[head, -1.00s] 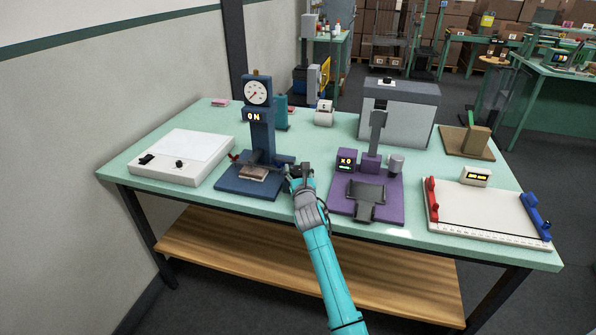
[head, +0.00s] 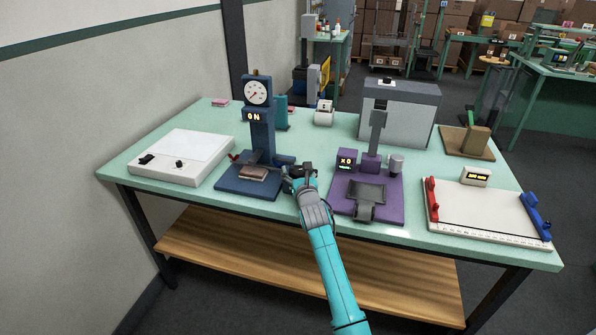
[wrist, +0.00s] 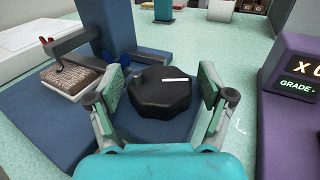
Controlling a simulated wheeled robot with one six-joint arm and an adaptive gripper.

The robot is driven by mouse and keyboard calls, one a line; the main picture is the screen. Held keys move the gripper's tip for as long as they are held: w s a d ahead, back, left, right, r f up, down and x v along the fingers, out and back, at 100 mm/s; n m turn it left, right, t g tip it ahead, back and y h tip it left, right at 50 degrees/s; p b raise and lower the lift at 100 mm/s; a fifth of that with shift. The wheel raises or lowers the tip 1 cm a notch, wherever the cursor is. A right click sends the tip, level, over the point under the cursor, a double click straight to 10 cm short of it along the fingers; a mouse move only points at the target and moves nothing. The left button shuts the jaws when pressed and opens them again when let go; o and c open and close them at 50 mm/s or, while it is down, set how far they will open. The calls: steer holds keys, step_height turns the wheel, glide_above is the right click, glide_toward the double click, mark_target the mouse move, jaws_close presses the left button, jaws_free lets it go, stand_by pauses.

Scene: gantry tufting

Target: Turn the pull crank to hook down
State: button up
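The navy pull tester (head: 260,130) stands left of centre on the table, with a round gauge and a display reading "0N". The pull crank is a black faceted knob (wrist: 160,98) with a white line, low on the tester's right side in the wrist view. A grey hook arm (wrist: 75,45) reaches over a brown tufted sample (wrist: 75,78) on the tester's base. My gripper (wrist: 161,82) is open, with one green-padded finger on each side of the knob and small gaps visible. In the head view my gripper (head: 300,174) hides most of the knob.
A purple device (head: 370,180) with a grading display stands close right of my gripper. A white box with knobs (head: 182,155) lies to the left. A white board with red and blue clamps (head: 485,212) lies far right. A grey box (head: 405,112) stands behind.

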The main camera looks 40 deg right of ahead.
steer(key=shift+s, duration=0.1)
steer(key=v, duration=1.2)
